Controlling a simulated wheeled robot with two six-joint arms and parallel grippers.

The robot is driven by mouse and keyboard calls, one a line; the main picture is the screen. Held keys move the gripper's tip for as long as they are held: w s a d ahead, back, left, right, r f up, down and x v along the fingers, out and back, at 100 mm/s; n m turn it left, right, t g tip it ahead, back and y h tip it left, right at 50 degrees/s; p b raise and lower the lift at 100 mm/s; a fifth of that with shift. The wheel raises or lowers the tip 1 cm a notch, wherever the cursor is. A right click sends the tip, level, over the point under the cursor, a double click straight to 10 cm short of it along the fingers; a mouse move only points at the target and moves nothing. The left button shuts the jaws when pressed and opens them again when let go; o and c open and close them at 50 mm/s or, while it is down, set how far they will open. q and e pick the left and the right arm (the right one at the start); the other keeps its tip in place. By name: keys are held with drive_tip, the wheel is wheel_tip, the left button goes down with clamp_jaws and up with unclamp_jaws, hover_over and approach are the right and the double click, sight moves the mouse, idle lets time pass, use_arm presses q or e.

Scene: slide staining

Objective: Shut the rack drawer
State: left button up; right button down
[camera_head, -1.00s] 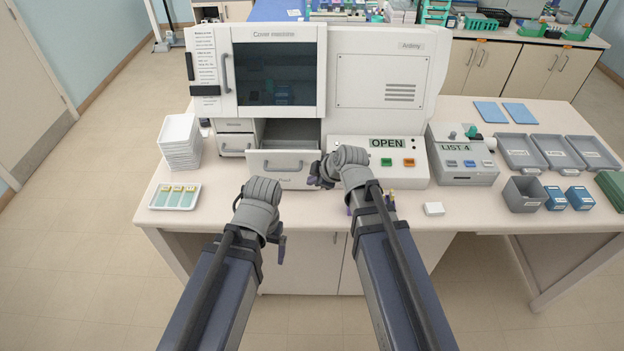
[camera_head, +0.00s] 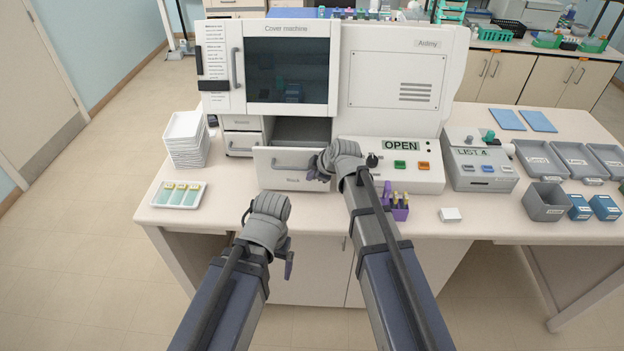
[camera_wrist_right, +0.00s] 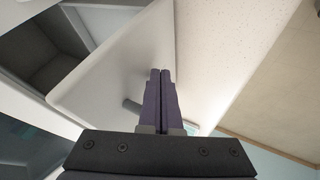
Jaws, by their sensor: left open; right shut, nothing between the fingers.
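The rack drawer (camera_head: 275,178) is a white drawer with a grey bar handle and a label, low on the left part of the Cover machine (camera_head: 395,110). It stands pulled out, with its dark inside showing behind the front. My right gripper (camera_head: 318,169) is shut and empty at the right part of the drawer front. My left gripper (camera_head: 267,237) is open and empty, lower and nearer, at the table's front edge.
A stack of white trays (camera_head: 186,140) and a slide tray (camera_head: 179,194) are left of the drawer. Table (camera_head: 225,205) before the drawer is bare.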

drive_tip(key=w, duration=0.5)
drive_tip(key=w+d, duration=0.1)
drive_tip(key=w, duration=0.5)
drive_tip(key=w+d, duration=0.1)
drive_tip(key=w, duration=0.4)
drive_tip(key=shift+w+d, duration=0.15)
drive_tip(key=shift+w, duration=0.05)
use_arm(q)
drive_tip(key=shift+s, duration=0.1)
use_arm(e)
drive_tip(key=shift+w+d+r, duration=0.1)
drive_tip(key=shift+w, duration=0.1)
drive_tip(key=shift+s, duration=0.1)
